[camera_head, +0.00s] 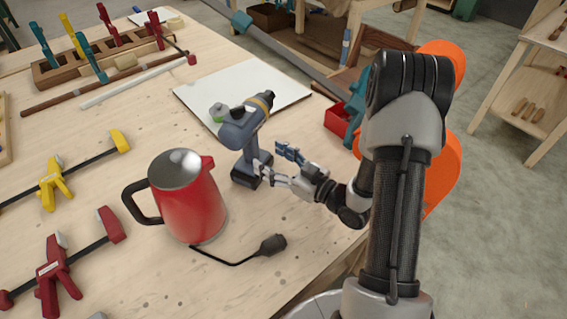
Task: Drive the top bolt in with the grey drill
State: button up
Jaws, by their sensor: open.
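The grey drill (240,127) stands upright on its battery base on the wooden workbench (110,285). Its body is grey-blue with a yellowish ring near the upper right end. My gripper (269,160) is open just right of the drill's handle and base, with its fingers pointing left toward it. I cannot tell whether a finger touches the drill. No bolt can be made out; my arm covers part of the orange form (445,165) at the right.
A red kettle (187,200) with a black cord stands close left of the drill. A white sheet (210,92) lies behind it. Red clamps (58,265) and yellow clamps (53,183) lie at left. A wooden clamp rack (75,70) and a red bin (337,120) are farther back.

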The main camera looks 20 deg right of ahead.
aim_at(255, 138)
jog(key=shift+b+x, duration=0.5)
jog(key=shift+x, duration=2.85)
jog(key=shift+c, duration=0.2)
grip_shut()
jog(key=shift+r+p, duration=1.25)
jog(key=shift+r, duration=0.95)
jog(key=shift+w, duration=0.1)
